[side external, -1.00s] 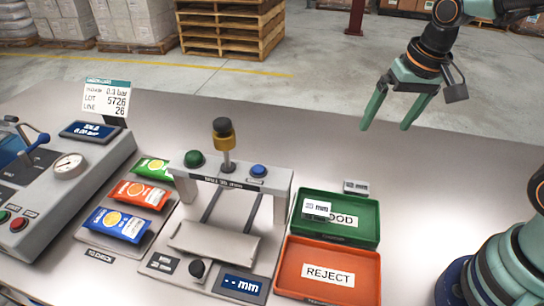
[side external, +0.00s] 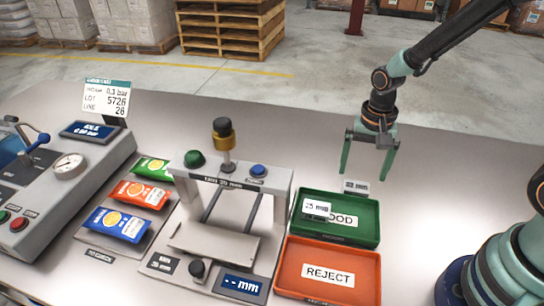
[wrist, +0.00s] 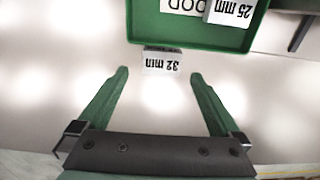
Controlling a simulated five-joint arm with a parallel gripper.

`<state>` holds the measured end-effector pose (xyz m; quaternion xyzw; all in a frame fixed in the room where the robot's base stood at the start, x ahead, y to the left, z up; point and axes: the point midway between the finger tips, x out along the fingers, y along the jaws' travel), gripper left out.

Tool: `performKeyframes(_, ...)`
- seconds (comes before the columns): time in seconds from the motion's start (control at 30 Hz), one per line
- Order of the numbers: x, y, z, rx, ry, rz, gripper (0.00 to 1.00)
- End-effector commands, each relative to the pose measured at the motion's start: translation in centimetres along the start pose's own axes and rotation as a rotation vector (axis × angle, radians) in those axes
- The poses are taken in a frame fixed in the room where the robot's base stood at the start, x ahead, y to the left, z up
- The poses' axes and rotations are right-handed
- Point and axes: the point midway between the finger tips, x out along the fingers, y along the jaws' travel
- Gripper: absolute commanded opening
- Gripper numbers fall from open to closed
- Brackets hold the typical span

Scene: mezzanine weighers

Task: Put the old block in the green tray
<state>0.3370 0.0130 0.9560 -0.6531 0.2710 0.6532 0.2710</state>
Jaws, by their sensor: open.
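A small block marked 32 mm (wrist: 162,63) stands just outside the far edge of the green tray; the side view shows it too (side external: 355,187). A second block marked 25 mm (side external: 316,208) is in the green tray (side external: 302,232), toward its left; in the wrist view it shows at the top right (wrist: 234,11). Which one is the old block I cannot tell. My gripper (side external: 366,174) is open and empty, pointing down above the far side of the tray. In the wrist view the 32 mm block lies ahead of my fingertips (wrist: 158,72), roughly centred between them.
An orange REJECT tray (side external: 330,290) sits in front of the green tray. A gauge (side external: 225,180) with a plunger and a "-- mm" display stands left of the trays. Several packets (side external: 138,193) and a tester (side external: 60,180) are farther left. The bench is clear right of the trays.

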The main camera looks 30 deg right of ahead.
Motion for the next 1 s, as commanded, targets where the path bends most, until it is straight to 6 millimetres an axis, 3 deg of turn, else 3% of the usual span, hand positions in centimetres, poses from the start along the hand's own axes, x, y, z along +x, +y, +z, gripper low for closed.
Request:
performKeyframes(0.17, 0.9, 0.0, 0.0, -0.001, -0.001, 0.001, 1.00)
performKeyframes(0.5, 4.9, -0.2, 0.0, -0.001, -0.002, 0.002, 1.00)
performKeyframes(0.87, 5.6, -0.3, -0.1, -0.001, 0.001, -0.001, 1.00)
performKeyframes(1.0, 5.6, -0.3, -0.1, -0.001, 0.000, 0.000, 0.50)
